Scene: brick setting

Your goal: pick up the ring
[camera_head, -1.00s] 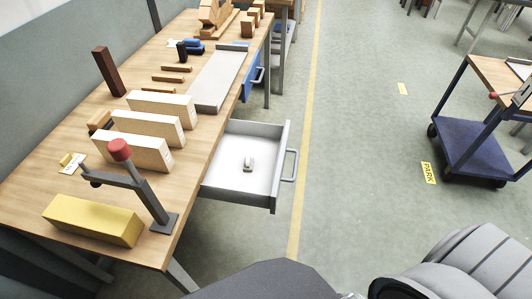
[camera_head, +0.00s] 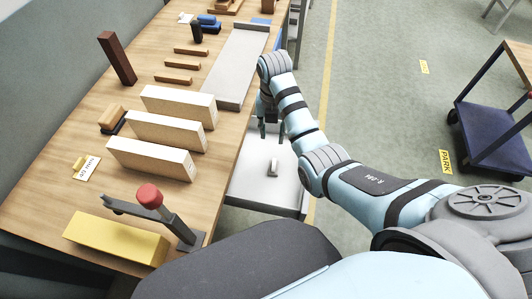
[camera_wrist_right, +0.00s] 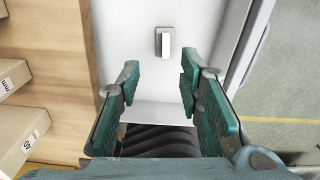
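The drawer (camera_head: 238,185) under the bench stands open, and its white floor also shows in the right wrist view (camera_wrist_right: 140,20). A small whitish-grey object (camera_head: 273,167) lies on the drawer floor. It also shows in the right wrist view (camera_wrist_right: 165,43), beyond the fingertips. It may be the ring, but I see no clear hole in it. My right gripper (camera_head: 272,130) is over the drawer, pointing down. In the right wrist view its teal fingers (camera_wrist_right: 160,82) are apart with nothing between them. My left gripper is not in view.
The wooden bench (camera_head: 120,195) lies to the left. It carries pale blocks (camera_head: 165,130), a yellow block (camera_head: 115,238) and a red-knobbed clamp-like fixture (camera_head: 150,197) near the drawer. A blue cart (camera_head: 495,135) stands at the right. The floor between is free.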

